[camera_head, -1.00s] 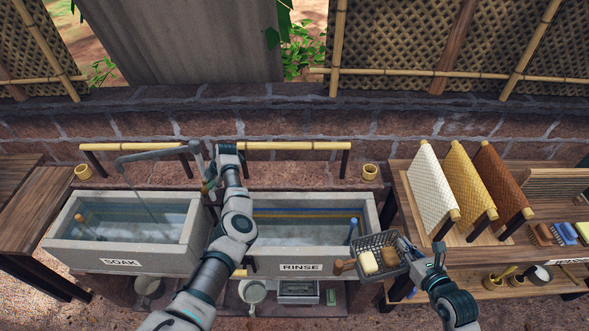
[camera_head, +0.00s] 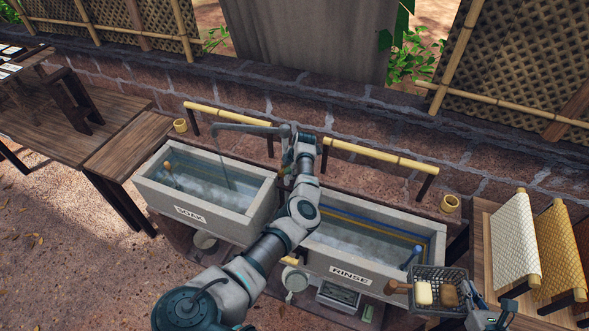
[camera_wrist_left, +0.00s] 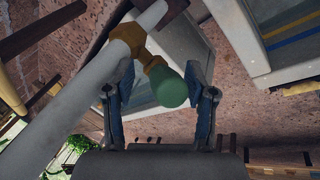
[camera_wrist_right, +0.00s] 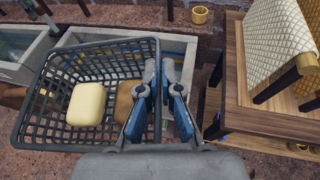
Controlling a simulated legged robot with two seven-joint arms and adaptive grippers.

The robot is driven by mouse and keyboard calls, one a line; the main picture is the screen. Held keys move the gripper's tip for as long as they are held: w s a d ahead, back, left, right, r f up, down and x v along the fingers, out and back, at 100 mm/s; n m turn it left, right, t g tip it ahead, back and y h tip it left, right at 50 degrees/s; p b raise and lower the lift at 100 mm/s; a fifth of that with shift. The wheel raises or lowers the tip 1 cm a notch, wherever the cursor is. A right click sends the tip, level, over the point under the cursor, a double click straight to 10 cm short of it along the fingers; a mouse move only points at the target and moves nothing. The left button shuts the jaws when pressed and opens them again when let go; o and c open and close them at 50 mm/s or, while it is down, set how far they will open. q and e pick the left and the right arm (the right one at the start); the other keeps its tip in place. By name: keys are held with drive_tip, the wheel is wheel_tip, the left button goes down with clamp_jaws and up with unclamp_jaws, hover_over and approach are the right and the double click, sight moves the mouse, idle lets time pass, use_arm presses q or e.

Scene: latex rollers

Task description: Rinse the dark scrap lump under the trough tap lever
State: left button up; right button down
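The brown lump (camera_head: 449,295), the darkest lump I see, lies beside a cream block (camera_head: 424,293) in a grey mesh basket (camera_head: 462,273). It also shows in the right wrist view (camera_wrist_right: 125,100), partly behind a finger. My right gripper (camera_wrist_right: 160,75) is shut on the basket's side wall and holds it at the RINSE trough's front right corner. The grey tap (camera_head: 245,129) reaches over the SOAK trough; a thin line drops from its spout, stream or pipe I cannot tell. My left gripper (camera_wrist_left: 160,78) is open, its fingers either side of the lever's green knob (camera_wrist_left: 166,88), with gaps showing.
The SOAK trough (camera_head: 155,192) stands left and the RINSE trough (camera_head: 385,283) right, both holding water. Bamboo rails (camera_head: 380,155) run behind them. A wooden table with a white textured roller (camera_head: 512,240) stands close right of the basket. A wooden table (camera_head: 125,150) stands left.

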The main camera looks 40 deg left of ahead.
use_arm(q)
drive_tip(key=shift+r, duration=0.15)
use_arm(e)
drive_tip(key=shift+s+a+r, duration=0.1)
drive_tip(key=shift+r, duration=0.05)
use_arm(q)
drive_tip(key=shift+r, duration=0.1)
drive_tip(key=shift+d+r, duration=0.15)
drive_tip(key=shift+r, duration=0.1)
use_arm(e)
drive_tip(key=shift+s, duration=0.1)
use_arm(q)
drive_tip(key=v, duration=1.1)
use_arm(e)
drive_tip(key=shift+d, duration=0.2)
drive_tip(key=shift+d, duration=0.15)
